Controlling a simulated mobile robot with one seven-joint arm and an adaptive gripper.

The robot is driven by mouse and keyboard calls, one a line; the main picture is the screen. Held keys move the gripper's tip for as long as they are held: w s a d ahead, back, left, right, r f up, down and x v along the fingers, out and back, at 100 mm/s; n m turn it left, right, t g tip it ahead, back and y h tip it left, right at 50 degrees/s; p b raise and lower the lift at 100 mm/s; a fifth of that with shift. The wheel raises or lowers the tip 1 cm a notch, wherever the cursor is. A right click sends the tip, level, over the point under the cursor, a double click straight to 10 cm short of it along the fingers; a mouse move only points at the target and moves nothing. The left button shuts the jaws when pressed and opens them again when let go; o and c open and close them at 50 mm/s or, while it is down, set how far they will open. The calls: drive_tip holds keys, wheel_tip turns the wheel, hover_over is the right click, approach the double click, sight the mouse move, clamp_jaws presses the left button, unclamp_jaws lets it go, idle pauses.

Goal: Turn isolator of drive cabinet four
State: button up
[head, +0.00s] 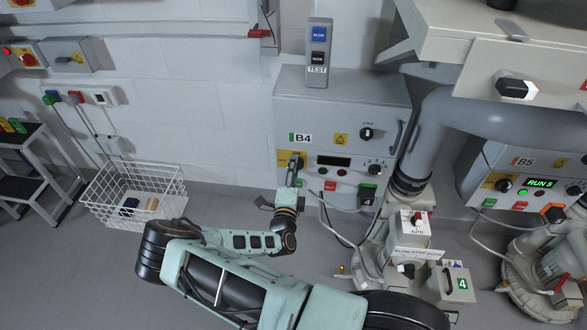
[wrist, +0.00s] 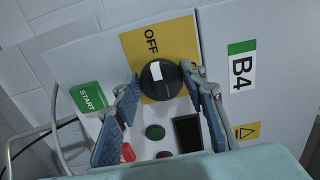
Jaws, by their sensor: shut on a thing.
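Drive cabinet B4 (head: 340,118) is the grey wall box in the middle of the head view, with a green-and-white B4 label (wrist: 242,66) in the wrist view. Its isolator (wrist: 160,84) is a round black knob on a yellow plate (wrist: 133,45). The knob's white mark sits on the side toward the word OFF. My gripper (wrist: 161,79) is shut on the knob, one finger on each side. In the head view my gripper (head: 293,172) reaches the cabinet's lower left and hides most of the isolator.
A grey pipe (head: 440,130) and cabinet B5 (head: 500,160) stand to the right. A wire basket (head: 125,205) is on the floor at left.

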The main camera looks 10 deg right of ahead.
drive_tip(key=shift+d+f, duration=0.1)
drive_tip(key=o, duration=1.1)
drive_tip(key=shift+o, duration=0.2)
drive_tip(key=shift+s, duration=0.1)
drive_tip(key=v, duration=1.2)
